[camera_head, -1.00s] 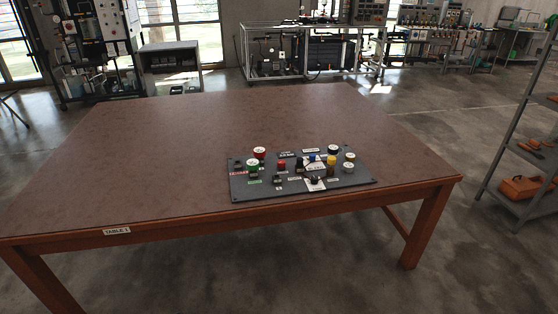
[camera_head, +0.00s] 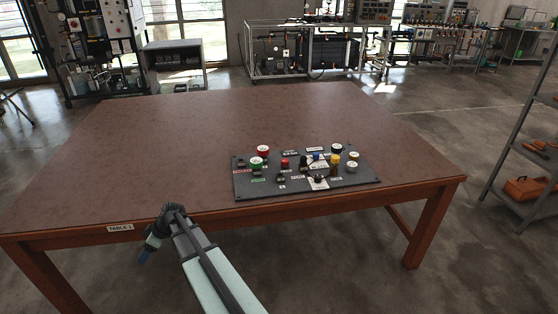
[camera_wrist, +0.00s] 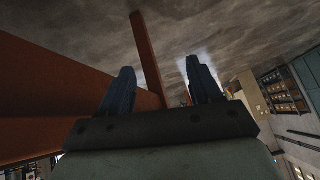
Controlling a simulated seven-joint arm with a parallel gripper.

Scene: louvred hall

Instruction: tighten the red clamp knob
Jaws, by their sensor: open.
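A dark control panel (camera_head: 300,186) lies on the brown table near its front edge, in the head view. A red knob with a pale top (camera_head: 263,151) stands at its back left. A smaller red knob (camera_head: 285,163) sits nearer the middle; I cannot read which one is the clamp knob. My gripper (camera_head: 146,254) is at the table's front edge, left of the panel and well apart from it. In the wrist view my gripper (camera_wrist: 158,78) shows two dark blue fingers spread apart with nothing between them. The panel cannot be made out in that view.
A green knob (camera_head: 256,163) stands close in front of the pale-topped red one. Yellow (camera_head: 335,160), blue and black controls crowd the panel's right side. The table top (camera_head: 170,140) is otherwise bare. A shelf rack (camera_head: 525,180) stands at the right.

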